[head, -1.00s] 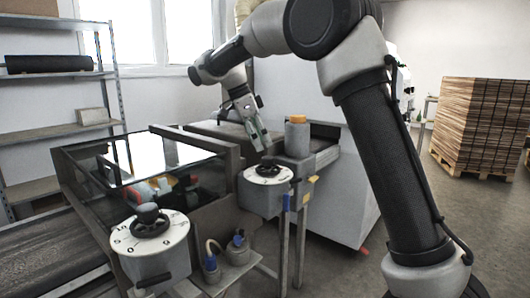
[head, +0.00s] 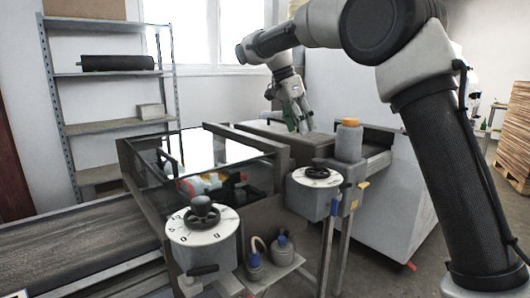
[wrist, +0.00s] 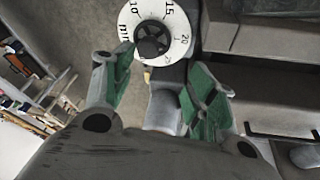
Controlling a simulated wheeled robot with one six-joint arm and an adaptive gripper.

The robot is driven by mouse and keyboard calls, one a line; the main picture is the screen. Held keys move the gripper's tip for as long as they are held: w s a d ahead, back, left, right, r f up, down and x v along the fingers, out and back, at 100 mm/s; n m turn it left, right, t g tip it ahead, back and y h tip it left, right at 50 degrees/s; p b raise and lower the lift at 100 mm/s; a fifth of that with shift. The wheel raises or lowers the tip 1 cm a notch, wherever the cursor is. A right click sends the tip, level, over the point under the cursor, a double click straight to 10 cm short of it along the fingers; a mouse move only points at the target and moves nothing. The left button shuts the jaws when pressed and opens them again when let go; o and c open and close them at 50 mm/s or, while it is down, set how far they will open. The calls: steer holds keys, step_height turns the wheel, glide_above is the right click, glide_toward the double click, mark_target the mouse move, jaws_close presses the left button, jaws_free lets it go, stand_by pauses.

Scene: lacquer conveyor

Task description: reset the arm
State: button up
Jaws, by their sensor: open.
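My arm reaches in from the right in the head view. My gripper (head: 297,122) hangs fingers-down above the machine's far side, behind and a little above the right dial (head: 317,174). It touches nothing that I can see. In the wrist view my gripper (wrist: 163,85) has its two green-padded fingers spread wide with nothing held between them. The right dial's white numbered face and black knob (wrist: 152,40) show beyond the fingers. The left dial (head: 203,222) stands nearer the camera in the head view, with a black knob on top.
A conveyor belt (head: 75,242) runs in from the left to a glass-topped box (head: 205,150). A grey post with an orange top (head: 348,140) stands beside the right dial. Bottles (head: 268,255) stand on a low shelf. A shelf rack (head: 110,130) is at the back left, stacked boards (head: 517,135) far right.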

steer(key=s+d+f+n, duration=0.1)
steer(key=s+f+n, duration=0.1)
steer(key=n, duration=0.1)
steer(key=s+d+f+n+y, duration=0.1)
steer(key=s+f+n, duration=0.2)
steer(key=n, duration=0.1)
steer(key=s+d+f+n, duration=0.1)
steer(key=s+f+n, duration=0.1)
steer(key=n, duration=0.2)
steer(key=shift+s+d+f+y, duration=0.15)
steer(key=shift+s+d+y, duration=0.1)
steer(key=shift+y, duration=0.15)
steer(key=s+d+n+t, duration=0.1)
steer(key=s+d, duration=0.4)
steer(key=s, duration=0.4)
steer(key=s+d+f+n+t+y, duration=0.1)
steer(key=s+d, duration=0.5)
steer(key=s, duration=0.3)
steer(key=s+d+f+n+t+y, duration=0.1)
steer(key=s+d+t, duration=0.1)
steer(key=s+d, duration=0.4)
steer(key=s, duration=0.4)
steer(key=shift+d+f, duration=0.15)
steer(key=shift+d, duration=0.05)
